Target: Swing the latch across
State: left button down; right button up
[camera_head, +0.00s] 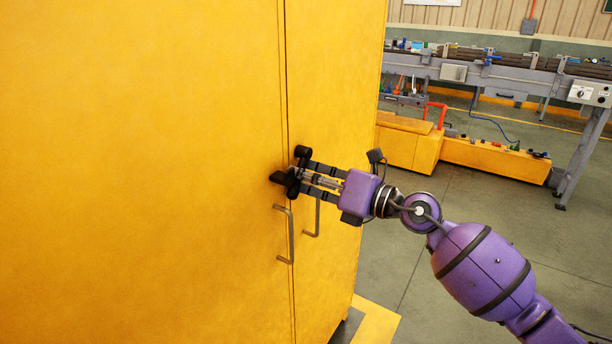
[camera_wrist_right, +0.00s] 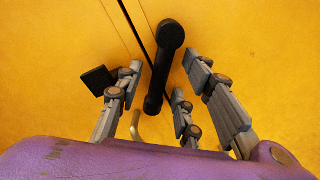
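The latch (camera_head: 303,154) is a black bar with rounded ends on the yellow cabinet, close to the seam between its doors. In the right wrist view the latch (camera_wrist_right: 163,70) stands steeply, its upper end leaning right. My right gripper (camera_head: 298,176) reaches it from the right in the head view. In the right wrist view its fingers (camera_wrist_right: 166,78) are spread on both sides of the bar, with yellow visible between. I cannot tell whether any finger touches it. A small black block (camera_wrist_right: 98,80) shows beside the left finger. My left gripper is not in view.
Two bar handles (camera_head: 290,236) sit below the latch, one on each side of the seam. The yellow cabinet (camera_head: 140,170) fills the left of the head view. A grey conveyor bench (camera_head: 500,77) and low yellow boxes (camera_head: 495,160) stand behind on the right. Grey floor lies open between.

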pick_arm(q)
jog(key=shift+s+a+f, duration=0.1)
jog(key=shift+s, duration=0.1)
pick_arm(e)
jog(key=v, duration=1.2)
